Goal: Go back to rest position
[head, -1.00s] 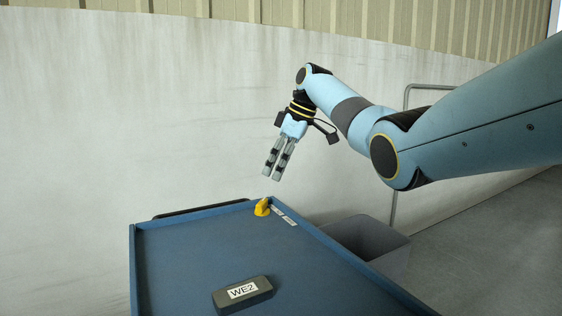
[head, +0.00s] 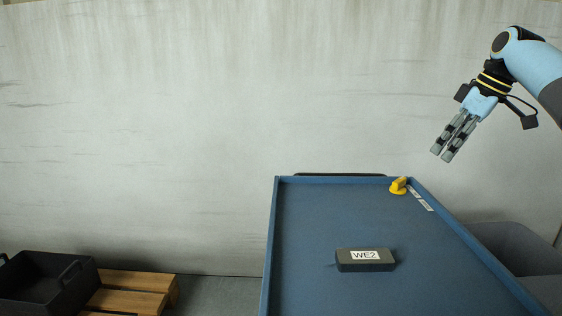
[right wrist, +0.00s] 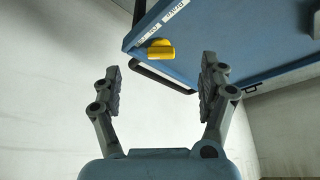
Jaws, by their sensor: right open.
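My right gripper (head: 455,138) hangs in the air above and to the right of the far right corner of the blue tray-top table (head: 330,222) in the head view. It points down and to the left, and nothing is in it. In the right wrist view, the two fingers of my right gripper (right wrist: 160,85) stand wide apart. The yellow piece (right wrist: 160,50) shows beyond them, on the table near its edge. My left gripper is in neither view.
The yellow piece (head: 398,186) sits at the table's far right corner beside white labels (head: 420,200). A dark block marked WE2 (head: 365,260) lies on the table. A black crate (head: 45,285) and wooden pallet (head: 135,290) are at lower left. A grey bin (head: 515,250) stands at right.

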